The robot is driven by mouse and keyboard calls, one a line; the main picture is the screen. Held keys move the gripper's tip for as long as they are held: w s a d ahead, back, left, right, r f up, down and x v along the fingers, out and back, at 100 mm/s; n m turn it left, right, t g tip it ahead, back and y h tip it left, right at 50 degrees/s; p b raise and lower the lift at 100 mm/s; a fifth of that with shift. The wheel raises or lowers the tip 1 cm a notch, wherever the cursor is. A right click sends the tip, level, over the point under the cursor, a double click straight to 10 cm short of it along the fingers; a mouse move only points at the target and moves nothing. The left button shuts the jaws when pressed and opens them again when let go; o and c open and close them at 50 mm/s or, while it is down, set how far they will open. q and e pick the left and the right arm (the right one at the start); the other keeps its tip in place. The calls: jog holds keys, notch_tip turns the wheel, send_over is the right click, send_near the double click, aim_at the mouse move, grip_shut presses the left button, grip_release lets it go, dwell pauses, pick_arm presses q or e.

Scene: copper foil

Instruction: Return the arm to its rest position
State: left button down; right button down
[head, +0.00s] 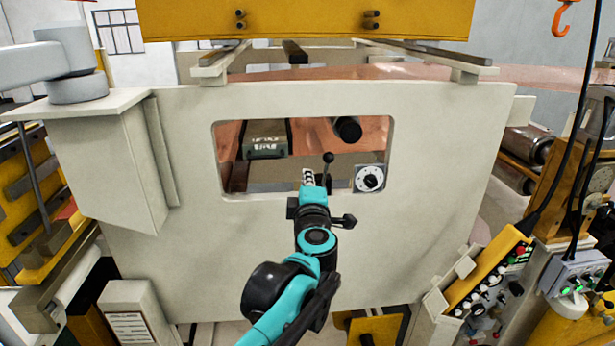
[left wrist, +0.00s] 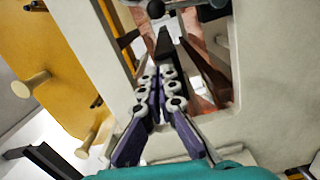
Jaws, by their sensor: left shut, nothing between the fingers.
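My left arm (head: 316,238) reaches up from the bottom of the head view in teal and black. Its gripper (head: 308,177) is at the lower edge of the window opening in a large cream machine panel (head: 430,150). In the left wrist view my left gripper (left wrist: 160,82) shows with its fingers together and nothing between them, in front of the opening. A black-knobbed lever (head: 328,158) stands just right of the fingertips in the head view. I cannot tell whether the gripper touches it. My right gripper is in neither view.
A dial (head: 370,179) sits at the opening's lower right corner. Inside are a dark block (head: 265,138), a black cylinder (head: 347,129) and copper foil. A yellow beam (head: 300,20) crosses above. A yellow button panel (head: 490,275) stands at the right. The panel's front is otherwise clear.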

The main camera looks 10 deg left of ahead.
pick_arm(q)
jog(key=s+d+f+m+g+h+b, duration=0.1)
jog(key=s+d+f+m+h+b, duration=0.15)
jog(key=f+m+b, duration=0.45)
jog(key=s+d+f+m+h+b, duration=0.1)
jog(key=s+f+m+h+b, duration=0.2)
jog(key=f, duration=0.5)
jog(key=s+d+f+m+g+h+b, duration=0.1)
jog(key=s+d+f+m+h+b, duration=0.15)
jog(key=s+f+m+b, duration=0.35)
jog(key=s+a+f+m+g+y+b, duration=0.1)
jog(key=s+a+f+b, duration=0.3)
jog(key=f, duration=0.8)
jog(key=s+a+f+m+g+y+b, duration=0.1)
jog(key=s+a+f+g+b, duration=0.3)
jog(key=s+f, duration=0.3)
jog(key=s+a+f+m+g+y+b, duration=0.1)
jog(key=s+a+f+g+y+b, duration=0.1)
jog(key=f, duration=1.6)
jog(key=s+a+g+b, duration=0.1)
jog(key=s+a+b, duration=0.1)
jog(key=s+b, duration=0.1)
jog(key=shift+s+a+b, duration=0.15)
jog(key=shift+s+b, duration=0.2)
jog(key=shift+s, duration=0.05)
jog(key=shift+f, duration=0.1)
